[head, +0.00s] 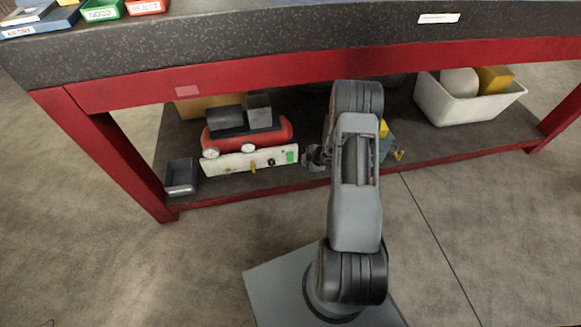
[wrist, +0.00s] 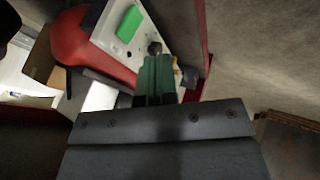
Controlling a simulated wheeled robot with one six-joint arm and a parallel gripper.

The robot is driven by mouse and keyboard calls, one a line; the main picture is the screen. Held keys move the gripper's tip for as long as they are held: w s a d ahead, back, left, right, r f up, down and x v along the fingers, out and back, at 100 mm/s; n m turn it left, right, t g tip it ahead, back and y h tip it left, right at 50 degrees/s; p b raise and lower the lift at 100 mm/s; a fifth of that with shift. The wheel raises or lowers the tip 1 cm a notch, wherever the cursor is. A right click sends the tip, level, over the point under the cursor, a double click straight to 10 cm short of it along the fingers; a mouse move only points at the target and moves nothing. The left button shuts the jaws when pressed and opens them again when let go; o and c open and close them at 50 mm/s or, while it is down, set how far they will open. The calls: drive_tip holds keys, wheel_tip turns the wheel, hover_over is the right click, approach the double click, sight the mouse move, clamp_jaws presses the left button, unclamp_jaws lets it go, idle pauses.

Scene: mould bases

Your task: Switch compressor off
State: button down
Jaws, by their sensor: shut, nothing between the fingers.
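The compressor (head: 262,137) is a red tank with dark blocks on top, on the shelf under the bench. Its pale front panel (head: 236,162) carries two round gauges, a yellow part, a dark knob (head: 271,162) and a green switch (head: 292,157). In the wrist view the green switch (wrist: 130,23) shows large at the top of the panel, with the red tank (wrist: 82,45) to its left. My gripper (head: 309,157) is to the right of the panel's green end. In the wrist view its fingers (wrist: 155,60) are together over the panel, below the green switch. Contact cannot be told.
A small dark bin (head: 181,177) stands left of the compressor. A white bin (head: 463,103) with a yellow block and a pale item stands at the shelf's right. The red bench rail (head: 300,72) runs above the shelf. The floor in front is clear.

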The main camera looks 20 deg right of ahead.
sight(290, 157)
drive_tip(key=shift+a+f, duration=0.25)
drive_tip(key=shift+f, duration=0.35)
drive_tip(key=shift+f, duration=0.1)
drive_tip(key=w+a+f+b, duration=0.2)
drive_tip(key=w+f+b, duration=0.3)
drive_tip(key=w+f, duration=0.3)
drive_tip(key=shift+w+f+b, duration=0.3)
drive_tip(key=shift+w+f, duration=0.05)
drive_tip(key=shift+w, duration=0.05)
drive_tip(key=shift+d, duration=0.1)
